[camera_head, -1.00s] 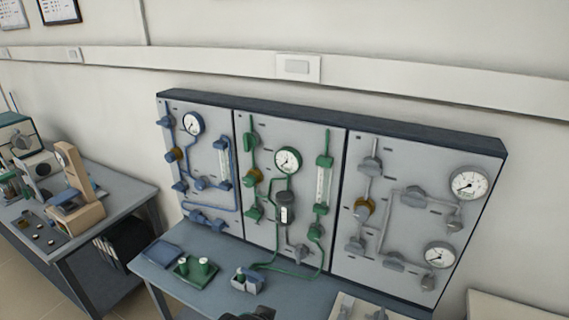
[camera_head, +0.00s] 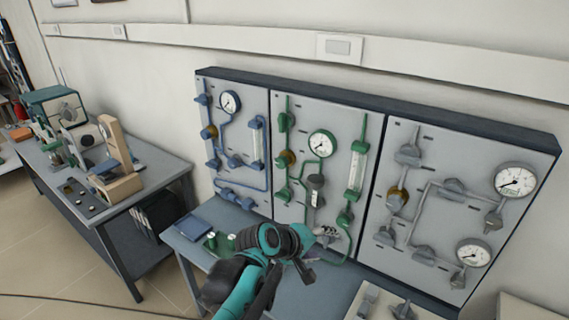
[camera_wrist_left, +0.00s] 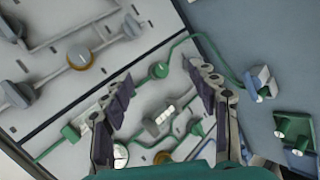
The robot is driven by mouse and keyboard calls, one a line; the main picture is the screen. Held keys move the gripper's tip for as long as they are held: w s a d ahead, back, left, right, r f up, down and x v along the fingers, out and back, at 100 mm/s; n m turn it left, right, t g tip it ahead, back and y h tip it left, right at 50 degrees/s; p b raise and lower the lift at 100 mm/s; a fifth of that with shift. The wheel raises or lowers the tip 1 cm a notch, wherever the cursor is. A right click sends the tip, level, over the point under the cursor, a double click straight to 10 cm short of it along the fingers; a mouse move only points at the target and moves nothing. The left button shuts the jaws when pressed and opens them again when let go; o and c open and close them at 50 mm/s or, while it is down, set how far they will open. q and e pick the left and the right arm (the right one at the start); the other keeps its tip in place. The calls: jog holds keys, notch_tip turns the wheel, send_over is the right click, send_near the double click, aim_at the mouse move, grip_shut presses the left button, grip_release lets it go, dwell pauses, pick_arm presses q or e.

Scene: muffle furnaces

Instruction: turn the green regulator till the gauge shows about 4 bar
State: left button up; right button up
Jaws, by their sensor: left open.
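The green panel (camera_head: 299,200) is the middle one. Its round gauge (camera_head: 321,143) has a white dial, too small to read; it also shows in the wrist view (camera_wrist_left: 120,155), partly hidden by a finger. Left of and below the gauge, a fitting with a brass ring (camera_head: 285,160) looks like the green regulator. The brass ring shows at the bottom of the wrist view (camera_wrist_left: 163,158). My left gripper (camera_head: 318,254) is open and empty, in front of the panel's lower edge and apart from the regulator. The wrist view shows its spread fingers (camera_wrist_left: 165,80). My right gripper is out of view.
A blue panel (camera_head: 229,185) is on the left and a grey panel (camera_head: 440,215) on the right, both with protruding valves. A second table (camera_head: 160,180) with equipment stands at the left.

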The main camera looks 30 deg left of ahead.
pick_arm(q)
jog(key=w+a+r+n+t, duration=0.2)
jog(key=w+a+n+t, duration=0.1)
jog(key=w+a+n, duration=0.45)
jog(key=n+t+y+b, duration=0.15)
jog(key=n+t, duration=0.35)
jog(key=n, duration=0.9)
send_near(280, 163)
jog(key=w, duration=0.3)
jog(key=shift+m+y, duration=0.25)
jog(key=shift+y, duration=0.1)
jog(key=w, duration=0.2)
jog(key=w+b, duration=0.1)
jog(key=w, duration=0.1)
jog(key=w+d, duration=0.1)
jog(key=w, duration=0.1)
jog(key=shift+w+f, duration=0.2)
jog(key=shift+f, duration=0.05)
jog(key=shift+w+r, duration=0.1)
jog(key=shift+w, duration=0.35)
jog(key=c, duration=1.2)
